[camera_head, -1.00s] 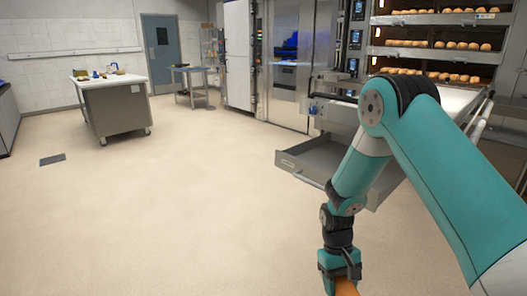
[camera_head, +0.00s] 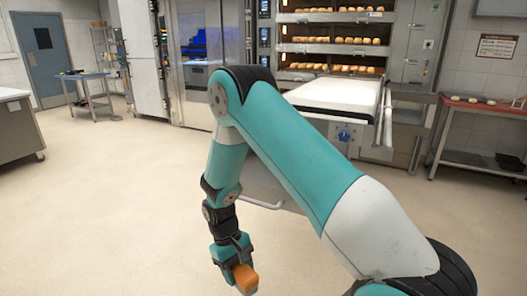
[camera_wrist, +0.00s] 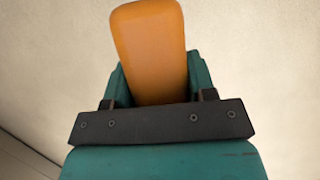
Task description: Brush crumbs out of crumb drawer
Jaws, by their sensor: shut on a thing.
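My gripper (camera_head: 234,258) hangs low over the floor in the head view, shut on an orange rounded block (camera_head: 245,279). The wrist view shows this orange piece (camera_wrist: 149,45) between the green fingers, pointing away from the gripper (camera_wrist: 157,92). It looks like a brush handle or body; no bristles can be seen. Behind my arm, a grey metal part (camera_head: 266,181) with a bar along its front shows. It appears to be the pulled-out crumb drawer, mostly hidden by my arm. Its inside and any crumbs cannot be seen.
The deck oven (camera_head: 340,50) with rows of rolls stands at the back, a pale loading table (camera_head: 345,94) in front of it. A red-topped table (camera_head: 482,108) stands at right, a steel workbench (camera_head: 14,128) at left. The floor at left is open.

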